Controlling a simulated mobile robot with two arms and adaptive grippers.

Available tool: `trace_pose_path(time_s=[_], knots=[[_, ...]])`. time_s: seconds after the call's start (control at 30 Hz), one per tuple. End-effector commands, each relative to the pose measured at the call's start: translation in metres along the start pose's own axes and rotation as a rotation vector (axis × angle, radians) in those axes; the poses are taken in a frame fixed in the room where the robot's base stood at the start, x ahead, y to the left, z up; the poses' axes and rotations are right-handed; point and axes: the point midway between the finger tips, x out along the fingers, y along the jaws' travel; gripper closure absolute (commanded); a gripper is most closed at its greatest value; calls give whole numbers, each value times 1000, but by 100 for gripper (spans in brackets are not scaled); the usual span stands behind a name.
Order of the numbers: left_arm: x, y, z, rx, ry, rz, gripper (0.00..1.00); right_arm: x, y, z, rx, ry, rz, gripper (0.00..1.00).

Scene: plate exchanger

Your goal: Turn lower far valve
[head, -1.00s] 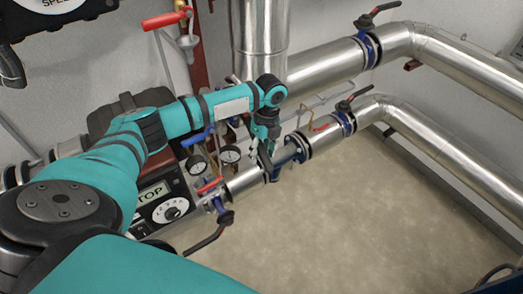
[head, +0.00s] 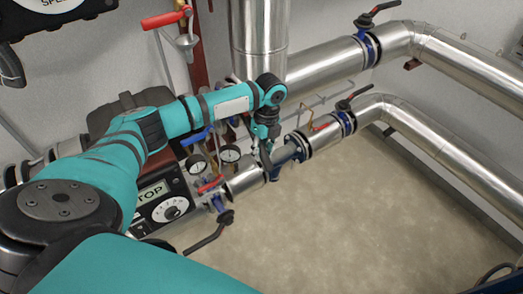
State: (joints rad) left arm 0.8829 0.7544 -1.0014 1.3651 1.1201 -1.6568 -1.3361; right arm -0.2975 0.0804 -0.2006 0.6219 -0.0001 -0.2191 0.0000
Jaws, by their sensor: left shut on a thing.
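The lower silver pipe (head: 412,137) runs from the right wall toward the middle and carries blue-flanged valves. One valve (head: 346,122) near the pipe bend has a dark lever (head: 354,97) and nothing touches it. My left gripper (head: 262,147) points down over the nearer stretch of this pipe, beside a blue flange (head: 274,172). It is shut on a small dark part there, seemingly a valve handle; the fingers and wrist hide most of it. My right gripper is not in view.
Two round gauges (head: 229,154) and a red lever (head: 210,184) sit close left of the gripper. A black-handled valve (head: 226,217) stands lower down. A thicker upper pipe (head: 325,70) runs behind. The floor (head: 350,220) is clear.

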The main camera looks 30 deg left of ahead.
Motion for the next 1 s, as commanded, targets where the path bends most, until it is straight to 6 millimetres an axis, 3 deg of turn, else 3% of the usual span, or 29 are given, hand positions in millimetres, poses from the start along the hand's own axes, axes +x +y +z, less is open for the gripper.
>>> trace_pose_path(time_s=[0.57, 0.77, 1.0], knots=[[-7, -20, -3, -63, 22, -82, 100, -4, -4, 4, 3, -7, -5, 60], [-14, -41, -3, -144, 47, -165, 100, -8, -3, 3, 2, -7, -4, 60], [-28, -78, 8, -290, 90, -323, 100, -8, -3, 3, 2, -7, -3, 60]])
